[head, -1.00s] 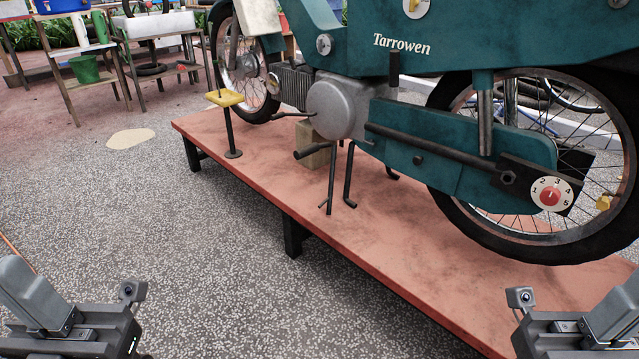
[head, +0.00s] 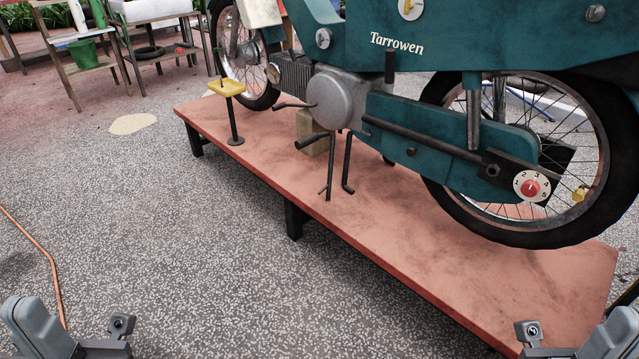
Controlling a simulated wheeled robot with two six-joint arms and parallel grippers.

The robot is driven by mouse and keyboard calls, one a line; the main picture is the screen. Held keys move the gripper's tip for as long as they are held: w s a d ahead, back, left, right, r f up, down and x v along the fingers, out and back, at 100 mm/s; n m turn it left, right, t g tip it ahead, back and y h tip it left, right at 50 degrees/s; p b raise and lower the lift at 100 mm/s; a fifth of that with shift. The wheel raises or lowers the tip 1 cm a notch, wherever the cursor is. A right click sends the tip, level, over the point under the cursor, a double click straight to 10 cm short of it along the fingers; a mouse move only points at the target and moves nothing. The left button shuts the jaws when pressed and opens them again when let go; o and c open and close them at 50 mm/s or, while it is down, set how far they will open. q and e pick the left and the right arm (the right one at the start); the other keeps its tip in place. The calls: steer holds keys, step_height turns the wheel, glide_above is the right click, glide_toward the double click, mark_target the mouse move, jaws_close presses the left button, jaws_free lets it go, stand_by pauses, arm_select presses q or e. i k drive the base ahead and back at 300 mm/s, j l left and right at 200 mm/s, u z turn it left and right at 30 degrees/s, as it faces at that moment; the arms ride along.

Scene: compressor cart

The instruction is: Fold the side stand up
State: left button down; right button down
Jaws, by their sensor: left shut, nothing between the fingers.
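The teal motorbike marked Tarrowen (head: 430,130) stands on a low reddish platform. Below its grey engine, two thin dark legs reach down close to the platform top. The left one (head: 331,165), with a small prong near its foot, looks like the side stand and points down; the other leg (head: 347,165) is bent at its foot. I cannot tell for certain which is the side stand. My left gripper (head: 66,343) is at the bottom left corner, shut and empty, far from the legs.
The platform (head: 420,255) has a bare front edge facing me. A yellow-topped stand (head: 229,88) is on its left part. An orange hose (head: 48,262) lies on the floor at left. Benches with a green bucket (head: 84,52) are at back left. The speckled floor before the platform is clear.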

mark_target(329, 186)
steer(key=i+j+z, duration=0.35)
steer(key=i+j, duration=1.2)
steer(key=j, duration=0.15)
